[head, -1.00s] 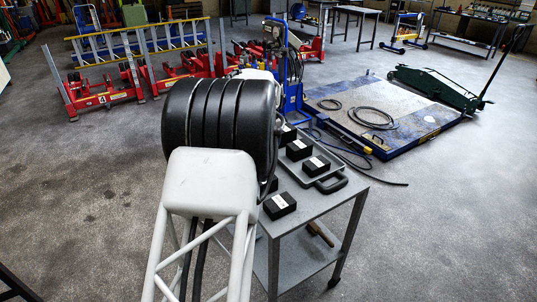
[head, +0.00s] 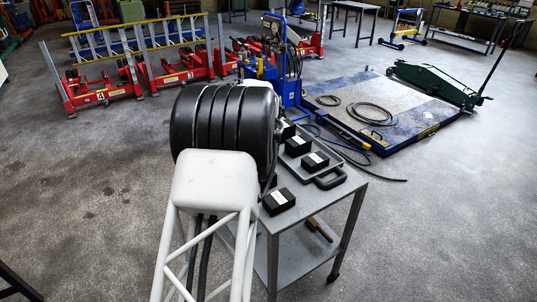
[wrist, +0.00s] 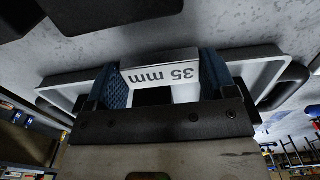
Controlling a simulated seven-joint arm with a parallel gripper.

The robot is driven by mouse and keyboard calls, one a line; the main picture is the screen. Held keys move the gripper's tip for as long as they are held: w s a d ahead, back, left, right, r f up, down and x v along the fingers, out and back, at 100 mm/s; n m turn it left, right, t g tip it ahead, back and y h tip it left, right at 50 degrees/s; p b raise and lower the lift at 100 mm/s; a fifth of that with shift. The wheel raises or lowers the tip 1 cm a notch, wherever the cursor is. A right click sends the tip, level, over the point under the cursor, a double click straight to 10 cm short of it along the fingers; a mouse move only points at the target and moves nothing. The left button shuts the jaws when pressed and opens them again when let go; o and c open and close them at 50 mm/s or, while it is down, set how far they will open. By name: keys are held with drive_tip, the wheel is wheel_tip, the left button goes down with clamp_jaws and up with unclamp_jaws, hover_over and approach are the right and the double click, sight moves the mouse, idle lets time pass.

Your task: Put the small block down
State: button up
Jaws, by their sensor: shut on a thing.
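My gripper (wrist: 165,90) shows in the wrist view, its blue ribbed fingers shut on a small block (wrist: 165,72). The block's white face reads "35 mm". The block lies between the fingers, in front of the grey tray (wrist: 70,84); I cannot tell whether it touches anything beneath. In the head view my own arm hides the gripper and the held block. The tray (head: 296,166) there sits on the trolley top with several black, white-labelled blocks in or by it, such as one block (head: 315,161).
Another black block (head: 278,201) sits on the grey trolley (head: 312,208) outside the tray, near the front. A black handle (head: 330,178) sticks out from the tray. The trolley's right front corner is bare.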

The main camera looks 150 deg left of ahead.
drive_tip(key=shift+f, duration=0.1)
drive_tip(key=shift+f, duration=1.75)
drive_tip(key=shift+f, duration=0.1)
drive_tip(key=o, duration=1)
wheel_tip(320, 180, up, 12)
drive_tip(key=shift+r, duration=0.1)
